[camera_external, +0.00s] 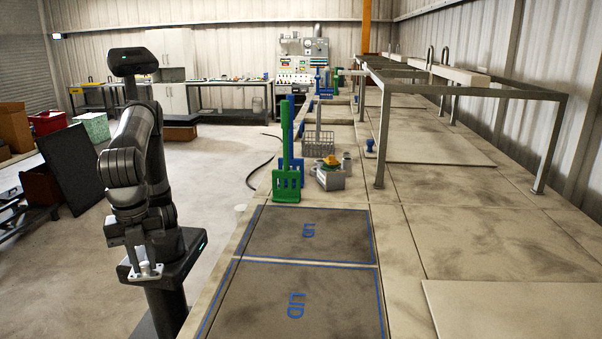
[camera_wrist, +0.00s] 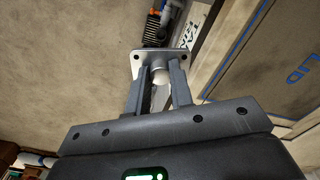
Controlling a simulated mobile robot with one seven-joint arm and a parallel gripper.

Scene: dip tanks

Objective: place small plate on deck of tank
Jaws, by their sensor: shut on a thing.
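The small plate is grey with holes near its corners; it shows in the wrist view (camera_wrist: 150,56). My gripper (camera_wrist: 158,82) is shut on the plate's stem, a finger on each side. A pale round end shows between the fingers. In the external view a grey plate (camera_external: 146,272) shows low in front of my body, left of the tank and apart from it; the fingers are hard to make out there. The tank deck (camera_external: 415,225) is a long beige surface on the right. In the wrist view, the deck edge (camera_wrist: 232,65) is right of the plate.
Two dark lids (camera_external: 310,232) (camera_external: 285,300) outlined in blue lie on the near deck. Beyond them stand a green rack (camera_external: 287,183), a wire basket (camera_external: 318,144) and a small metal fixture (camera_external: 330,177). A metal frame (camera_external: 380,140) straddles the deck. Bare deck lies right of the lids.

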